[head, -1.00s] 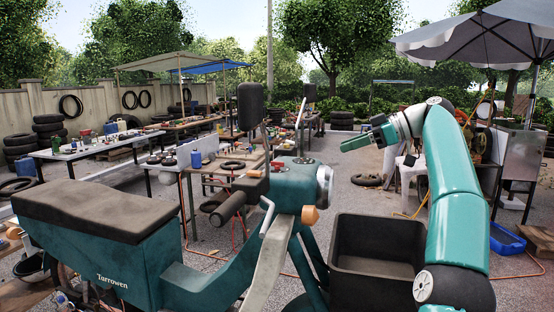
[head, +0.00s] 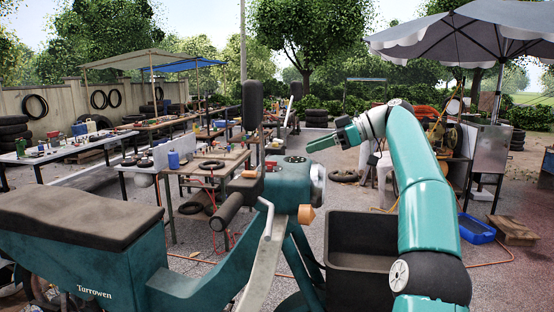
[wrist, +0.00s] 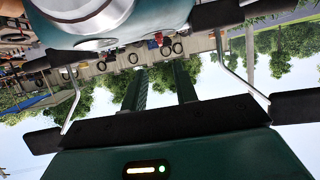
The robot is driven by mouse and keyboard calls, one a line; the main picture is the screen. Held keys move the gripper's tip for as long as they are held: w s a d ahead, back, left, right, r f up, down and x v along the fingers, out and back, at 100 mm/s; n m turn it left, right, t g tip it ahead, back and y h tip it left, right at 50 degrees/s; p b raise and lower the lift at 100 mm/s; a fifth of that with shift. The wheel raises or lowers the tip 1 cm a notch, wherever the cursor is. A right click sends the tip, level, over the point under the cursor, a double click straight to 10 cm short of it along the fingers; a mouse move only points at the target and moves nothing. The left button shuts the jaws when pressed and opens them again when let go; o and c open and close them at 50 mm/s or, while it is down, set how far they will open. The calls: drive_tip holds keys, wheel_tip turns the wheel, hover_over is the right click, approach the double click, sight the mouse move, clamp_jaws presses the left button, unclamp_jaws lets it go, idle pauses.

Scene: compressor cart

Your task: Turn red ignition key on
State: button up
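The teal scooter (head: 130,245) stands on the left of the head view, with its dark seat nearest. A small red spot (head: 270,166), perhaps the ignition key, shows on its handlebar console (head: 290,175); it is too small to tell its setting. My gripper (head: 309,148) points left, just above and right of the console and round headlamp (head: 319,183), apart from them. In the wrist view the two fingers of my gripper (wrist: 160,68) stand apart with nothing between them. The headlamp (wrist: 90,12) fills the upper left there, upside down.
A black open bin (head: 345,262) sits below my arm. Work tables (head: 210,172) stand behind the scooter. A grey umbrella (head: 470,35) and blue tray (head: 476,228) are at right.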

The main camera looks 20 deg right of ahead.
sight(279, 169)
drive_tip(key=x, duration=1)
drive_tip(key=shift+w+a+f, duration=0.1)
drive_tip(key=shift+w+a, duration=0.05)
drive_tip(key=shift+a, duration=0.15)
clamp_jaws()
